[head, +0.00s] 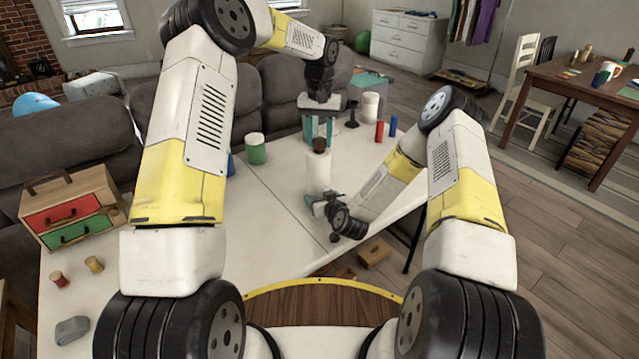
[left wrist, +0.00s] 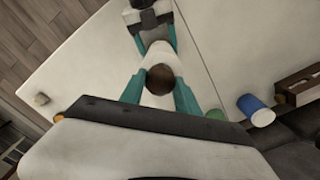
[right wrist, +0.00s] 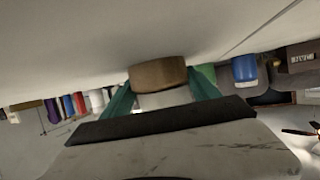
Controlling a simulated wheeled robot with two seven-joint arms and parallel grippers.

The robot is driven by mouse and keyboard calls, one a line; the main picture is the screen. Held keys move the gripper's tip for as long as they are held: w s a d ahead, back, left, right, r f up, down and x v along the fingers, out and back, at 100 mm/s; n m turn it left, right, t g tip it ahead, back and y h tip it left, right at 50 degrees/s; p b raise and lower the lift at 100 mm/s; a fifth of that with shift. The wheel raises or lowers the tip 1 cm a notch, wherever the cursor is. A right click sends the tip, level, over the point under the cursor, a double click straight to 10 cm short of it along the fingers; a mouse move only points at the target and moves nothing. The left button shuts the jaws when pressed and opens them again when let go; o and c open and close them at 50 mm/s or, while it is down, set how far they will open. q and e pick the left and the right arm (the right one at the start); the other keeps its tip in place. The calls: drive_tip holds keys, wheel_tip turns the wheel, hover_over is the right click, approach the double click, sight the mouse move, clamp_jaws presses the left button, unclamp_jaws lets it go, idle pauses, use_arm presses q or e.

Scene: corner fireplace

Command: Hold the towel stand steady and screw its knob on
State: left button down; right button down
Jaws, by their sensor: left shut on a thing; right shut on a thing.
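The towel stand is a white upright roll (head: 318,172) on the white table, with a brown knob (head: 320,145) at its top. My left gripper (head: 320,140) comes down from above, its teal fingers shut on the knob's sides. In the left wrist view the knob (left wrist: 160,78) sits between the fingers, over the white roll. My right gripper (head: 313,199) is low at the near side, shut on the roll's lower part. The right wrist view shows the stand's brown round base (right wrist: 158,73) against the table. Whether the knob's thread is engaged is hidden.
A green cup (head: 256,150) and a blue cup (head: 231,165) stand left of the stand. A white canister (head: 370,106), a red cylinder (head: 379,131) and a blue cylinder (head: 393,126) stand behind right. A drawer box (head: 72,208) is at the far left. The table's middle left is clear.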

idle(0.3)
use_arm(q)
drive_tip(key=c, duration=0.8)
unclamp_jaws()
drive_tip(key=shift+c, duration=0.2)
drive_tip(key=shift+r, duration=0.15)
wheel_tip(320, 180, up, 12)
use_arm(e)
drive_tip(key=shift+c, duration=0.6)
unclamp_jaws()
